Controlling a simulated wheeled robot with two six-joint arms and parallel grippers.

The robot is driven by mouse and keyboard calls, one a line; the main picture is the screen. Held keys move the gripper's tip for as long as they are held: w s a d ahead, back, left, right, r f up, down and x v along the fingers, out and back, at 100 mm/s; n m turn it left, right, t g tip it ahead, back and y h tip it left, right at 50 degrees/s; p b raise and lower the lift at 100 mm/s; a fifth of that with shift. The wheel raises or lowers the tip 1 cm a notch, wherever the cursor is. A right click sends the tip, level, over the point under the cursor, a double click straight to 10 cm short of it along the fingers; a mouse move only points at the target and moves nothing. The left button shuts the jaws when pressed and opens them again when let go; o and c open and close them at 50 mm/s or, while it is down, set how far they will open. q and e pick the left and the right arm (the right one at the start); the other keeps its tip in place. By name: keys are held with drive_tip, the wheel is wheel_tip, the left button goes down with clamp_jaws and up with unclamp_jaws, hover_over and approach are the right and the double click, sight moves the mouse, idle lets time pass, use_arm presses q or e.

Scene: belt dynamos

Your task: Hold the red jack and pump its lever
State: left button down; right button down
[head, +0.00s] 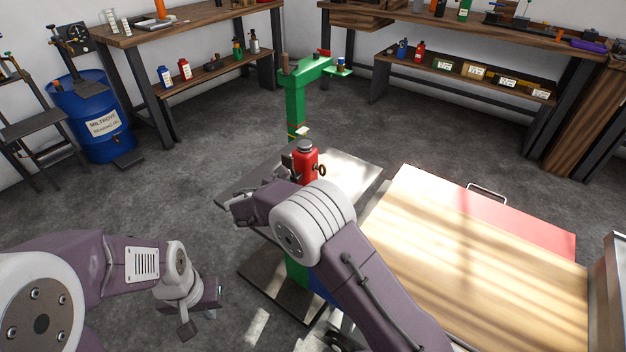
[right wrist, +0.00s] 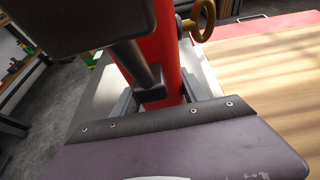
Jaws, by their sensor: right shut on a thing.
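The red jack (head: 308,160) stands upright on a grey plate (head: 345,171), with a grey cap and a brass ring at its side. In the right wrist view its red body (right wrist: 168,62) stands between the grey fingers of my right gripper (right wrist: 163,97), which is shut on it. A dark rod and block (right wrist: 146,68), perhaps its lever parts, lie before the body; which part is the lever I cannot tell. In the head view my arm hides the right fingers and the jack's lower part. My left gripper (head: 199,318) is open and empty, low at left, apart from the jack.
A green post (head: 293,100) stands behind the jack. A wooden board (head: 480,260) with a red strip (head: 535,227) lies to the right. A blue barrel (head: 95,115) and workbenches line the back. Grey floor (head: 190,200) is clear left of the plate.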

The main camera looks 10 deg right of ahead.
drive_tip(key=w+a+f, duration=0.2)
drive_tip(key=a+f, duration=0.1)
drive_tip(key=w+a+f+b, duration=0.1)
drive_tip(key=a+f, duration=0.1)
drive_tip(key=shift+w+a, duration=0.1)
drive_tip(key=shift+w+a+f, duration=0.3)
drive_tip(key=shift+a, duration=0.15)
drive_tip(key=shift+f+b, duration=0.45)
drive_tip(key=shift+f, duration=0.1)
idle(0.7)
idle(0.5)
drive_tip(key=shift+f, duration=0.1)
